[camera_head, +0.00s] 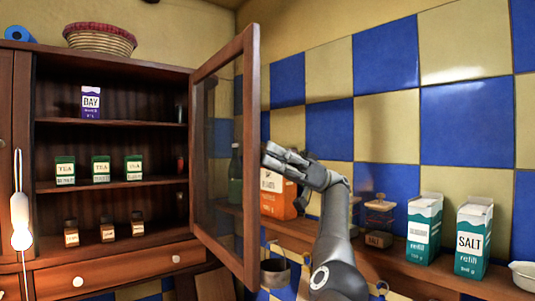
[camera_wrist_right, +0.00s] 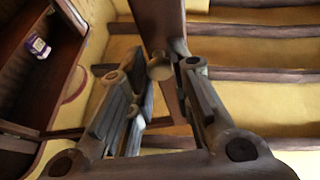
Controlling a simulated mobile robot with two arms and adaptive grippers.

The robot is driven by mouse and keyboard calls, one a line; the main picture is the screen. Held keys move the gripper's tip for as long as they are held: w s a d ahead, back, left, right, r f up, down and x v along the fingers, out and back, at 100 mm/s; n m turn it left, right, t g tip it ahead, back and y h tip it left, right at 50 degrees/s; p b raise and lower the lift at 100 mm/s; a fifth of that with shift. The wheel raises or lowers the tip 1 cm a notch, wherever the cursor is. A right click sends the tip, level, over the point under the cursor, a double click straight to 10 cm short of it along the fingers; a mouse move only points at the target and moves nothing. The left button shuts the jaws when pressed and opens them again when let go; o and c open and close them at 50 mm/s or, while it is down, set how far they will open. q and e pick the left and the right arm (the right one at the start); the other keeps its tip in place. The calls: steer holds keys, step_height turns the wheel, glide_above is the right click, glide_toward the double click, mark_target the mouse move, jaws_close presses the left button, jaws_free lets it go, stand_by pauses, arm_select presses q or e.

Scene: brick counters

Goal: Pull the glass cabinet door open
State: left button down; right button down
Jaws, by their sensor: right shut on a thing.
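The wooden cabinet's glass door (camera_head: 218,165) stands well open in the head view, swung out to the right from the shelves. Its wooden frame also shows in the right wrist view (camera_wrist_right: 158,18). My right gripper (camera_head: 270,156) is at the outer edge of the door frame, with the arm coming up from below. In the right wrist view its fingers (camera_wrist_right: 158,75) are around a small round door knob (camera_wrist_right: 160,68). The fingers partly hide the knob, and the head view does not show it. My left gripper is in neither view.
Tea boxes (camera_head: 101,169), a purple box (camera_head: 91,102) and small brown jars (camera_head: 108,231) stand on the shelves. Behind my right arm, a counter holds an orange bag (camera_head: 277,196), a jar (camera_head: 379,220) and teal cartons (camera_head: 473,238). A drawer (camera_head: 120,270) is below the shelves.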

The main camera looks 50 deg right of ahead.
steer(key=shift+a+f, duration=0.1)
steer(key=c, duration=1.3)
jaws_free()
